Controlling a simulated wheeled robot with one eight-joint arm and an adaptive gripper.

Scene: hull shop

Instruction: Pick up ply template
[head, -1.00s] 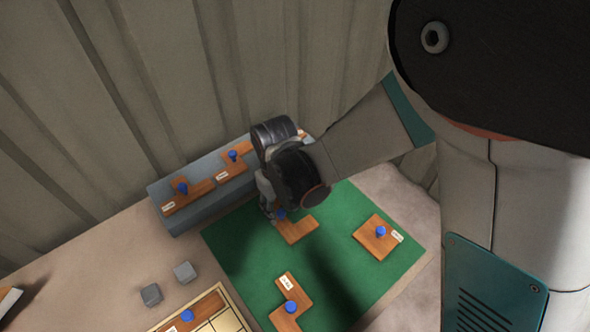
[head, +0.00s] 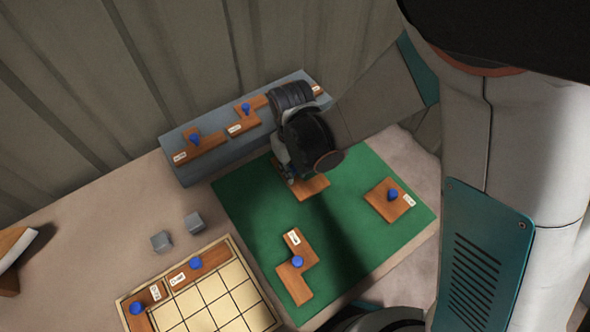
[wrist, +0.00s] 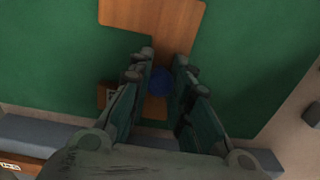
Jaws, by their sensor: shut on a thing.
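A wooden ply template (head: 312,187) with a blue knob lies at the back of the green mat (head: 343,243), partly hidden under my gripper (head: 290,178) in the head view. In the wrist view the template (wrist: 155,16) extends away from my fingers, and its blue knob (wrist: 159,82) sits between them. My gripper (wrist: 160,75) is shut on the knob. The template's near part and its label are partly covered by my fingers. I cannot tell whether it is lifted off the mat.
Other templates lie on the mat: a square one (head: 380,204) at right and a stepped one (head: 297,273) at front. A grey ledge (head: 188,171) holds more templates. A gridded board (head: 210,310) with two templates and two grey cubes (head: 193,222) are at left.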

